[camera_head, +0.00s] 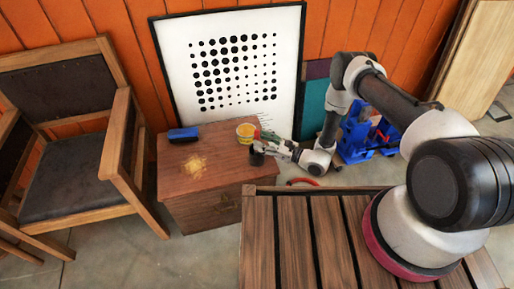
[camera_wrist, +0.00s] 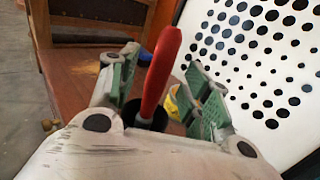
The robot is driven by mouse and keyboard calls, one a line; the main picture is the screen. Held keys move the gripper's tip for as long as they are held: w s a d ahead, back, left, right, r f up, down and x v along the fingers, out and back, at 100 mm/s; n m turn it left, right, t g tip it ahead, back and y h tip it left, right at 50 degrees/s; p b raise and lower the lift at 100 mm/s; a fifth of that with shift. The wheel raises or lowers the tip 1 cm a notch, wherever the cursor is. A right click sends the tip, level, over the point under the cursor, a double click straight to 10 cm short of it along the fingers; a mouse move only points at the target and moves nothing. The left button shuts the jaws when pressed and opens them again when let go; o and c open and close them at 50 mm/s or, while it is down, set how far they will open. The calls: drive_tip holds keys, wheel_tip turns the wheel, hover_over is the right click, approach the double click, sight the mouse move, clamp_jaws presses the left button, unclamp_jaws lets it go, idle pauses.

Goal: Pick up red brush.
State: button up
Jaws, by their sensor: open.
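The red brush (camera_wrist: 161,70) shows in the wrist view as a red handle standing up between the two green-padded fingers of my gripper (camera_wrist: 164,66). The fingers are apart, one on each side of the handle, with visible gaps. The handle's lower end goes down by a dark cup (camera_wrist: 133,112); the brush's head is hidden. In the head view my gripper (camera_head: 265,147) is at the right edge of the wooden cabinet, by the dark cup (camera_head: 257,158). The brush is mostly hidden there.
On the wooden cabinet (camera_head: 215,165) are a blue brush (camera_head: 184,134), a yellow cup (camera_head: 246,133) close behind my gripper, and a pale dust patch (camera_head: 188,166). A dotted picture (camera_head: 232,70) leans behind. A wooden chair (camera_head: 65,185) stands left; a slatted table (camera_head: 290,235) is in front.

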sight(257, 138)
drive_tip(key=x, duration=0.3)
clamp_jaws()
